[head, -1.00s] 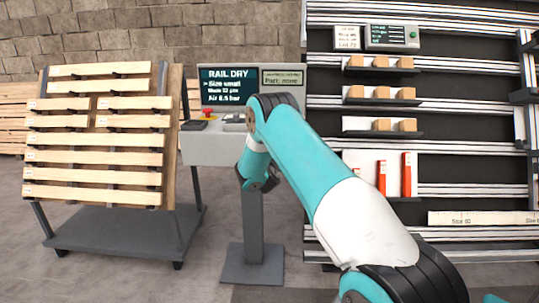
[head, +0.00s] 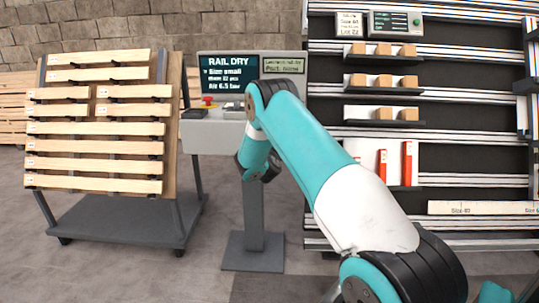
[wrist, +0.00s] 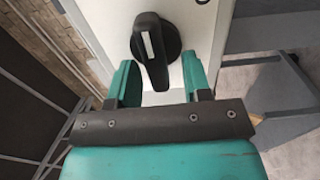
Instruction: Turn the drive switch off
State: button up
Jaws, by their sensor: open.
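A black rotary switch (wrist: 150,50) with a white pointer mark on its handle sits on a light panel in the wrist view. My gripper (wrist: 160,80) is open, its two teal fingers apart on either side of the lower part of the switch handle. I cannot tell whether either finger touches it. In the head view my arm hides the gripper and the switch, in front of the grey control console (head: 210,137).
A rack of wooden boards (head: 95,145) stands at left on a grey cart base (head: 125,220). At right is a railed wall with shelves of wooden blocks (head: 383,80) and red pieces (head: 407,163).

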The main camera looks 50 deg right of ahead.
jog(key=b+v, duration=1.1)
jog(key=v, duration=0.5)
jog(key=shift+s+a, duration=0.25)
